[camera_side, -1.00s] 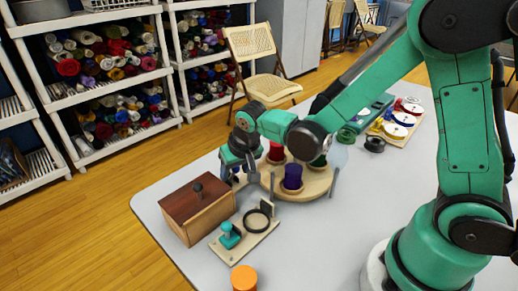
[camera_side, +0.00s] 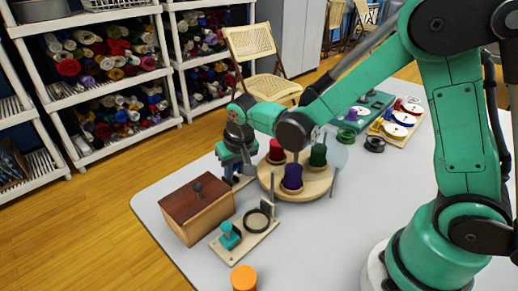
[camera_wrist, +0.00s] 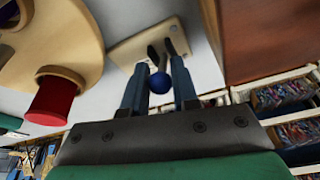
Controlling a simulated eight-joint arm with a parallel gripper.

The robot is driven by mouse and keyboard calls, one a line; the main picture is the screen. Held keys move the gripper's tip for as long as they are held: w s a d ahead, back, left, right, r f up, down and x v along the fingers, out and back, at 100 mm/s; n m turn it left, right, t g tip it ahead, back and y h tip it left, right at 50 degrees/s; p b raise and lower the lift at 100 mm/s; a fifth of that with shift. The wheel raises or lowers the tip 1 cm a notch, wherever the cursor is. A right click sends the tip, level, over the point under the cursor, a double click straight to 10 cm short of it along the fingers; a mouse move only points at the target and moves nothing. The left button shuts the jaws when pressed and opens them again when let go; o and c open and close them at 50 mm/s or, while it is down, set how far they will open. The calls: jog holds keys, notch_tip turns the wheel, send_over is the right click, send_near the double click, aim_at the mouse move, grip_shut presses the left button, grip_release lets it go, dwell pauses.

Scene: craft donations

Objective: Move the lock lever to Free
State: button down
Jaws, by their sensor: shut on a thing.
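The lock lever, with a round blue knob (camera_wrist: 160,83), stands on a small pale wooden plate (camera_wrist: 125,50) in the wrist view. My gripper (camera_wrist: 160,66) is shut on the lever, with the blue knob between its two fingers. In the side view my gripper (camera_side: 236,172) is low over the plate, between the brown-lidded box and the round wooden stand. There the arm hides most of the lever. No Free marking can be read in either view.
The round wooden stand (camera_side: 268,183) holds red, purple and green spools close to my gripper's right. The brown-lidded box (camera_side: 197,213) is close in front. A board (camera_side: 258,237) with a teal knob and black ring, and an orange cylinder (camera_side: 244,278), are nearer the camera.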

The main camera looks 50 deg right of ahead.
jog(key=w+g, duration=0.1)
jog(key=g, duration=0.2)
jog(key=shift+w+r+g, duration=0.15)
jog(key=shift+w+g, duration=0.6)
jog(key=shift+g, duration=0.6)
jog(key=shift+w+g, duration=0.35)
jog(key=shift+g, duration=0.6)
jog(key=c, duration=0.7)
grip_release()
jog(key=shift+w, duration=0.1)
jog(key=shift+v, duration=2.65)
